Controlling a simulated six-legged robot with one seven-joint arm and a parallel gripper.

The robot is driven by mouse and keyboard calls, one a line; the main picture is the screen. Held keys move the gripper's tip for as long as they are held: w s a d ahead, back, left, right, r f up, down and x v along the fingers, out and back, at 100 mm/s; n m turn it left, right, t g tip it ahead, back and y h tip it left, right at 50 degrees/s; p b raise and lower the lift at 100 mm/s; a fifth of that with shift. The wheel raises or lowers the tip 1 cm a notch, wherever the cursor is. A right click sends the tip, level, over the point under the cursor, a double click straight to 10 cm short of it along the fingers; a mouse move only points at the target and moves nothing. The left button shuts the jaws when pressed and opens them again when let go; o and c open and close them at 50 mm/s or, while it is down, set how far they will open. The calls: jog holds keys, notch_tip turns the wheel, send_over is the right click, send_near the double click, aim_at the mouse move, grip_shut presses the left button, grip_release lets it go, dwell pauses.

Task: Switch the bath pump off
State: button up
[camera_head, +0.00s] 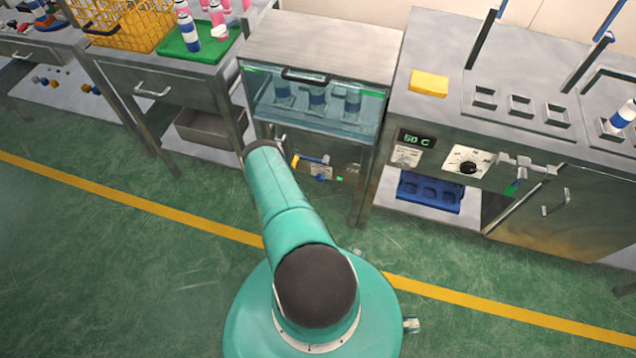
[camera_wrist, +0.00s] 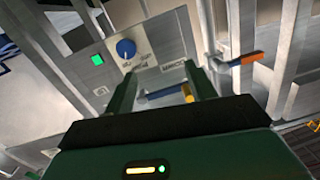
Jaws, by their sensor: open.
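The bath tank (camera_head: 316,105) has a clear front and several blue-and-white cans inside. On the cabinet face below it is a small plate with a blue knob (camera_head: 320,177) and a lit green lamp (camera_head: 340,179). In the wrist view the blue knob (camera_wrist: 126,48) sits on its plate beside the lit green lamp (camera_wrist: 97,59); the lettering is unreadable. My gripper (camera_wrist: 160,75) is open, its two fingers apart and pointing at the plate. The knob lies beyond the left finger, not between the fingers. The arm hides my gripper in the head view.
A blue lever with a yellow end (camera_wrist: 165,95) shows between my fingers. A blue lever with an orange end (camera_wrist: 245,59) sticks out at right. The right bench has a black dial (camera_head: 468,167) and a 50 C display (camera_head: 417,139). Green floor is clear in front.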

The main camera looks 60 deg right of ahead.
jog(key=h, duration=0.1)
send_near(319, 179)
jog(key=shift+g, duration=0.4)
jog(key=d, duration=0.2)
jog(key=w+d, duration=0.1)
jog(key=d, duration=0.5)
jog(key=shift+w+r, duration=0.2)
jog(key=shift+w, duration=0.1)
jog(key=c, duration=1)
jog(key=shift+o, duration=0.2)
jog(key=shift+n, duration=0.3)
jog(key=n, duration=0.5)
jog(key=shift+a, duration=0.1)
jog(key=n, duration=0.6)
jog(key=shift+f, duration=0.1)
jog(key=shift+n, duration=0.3)
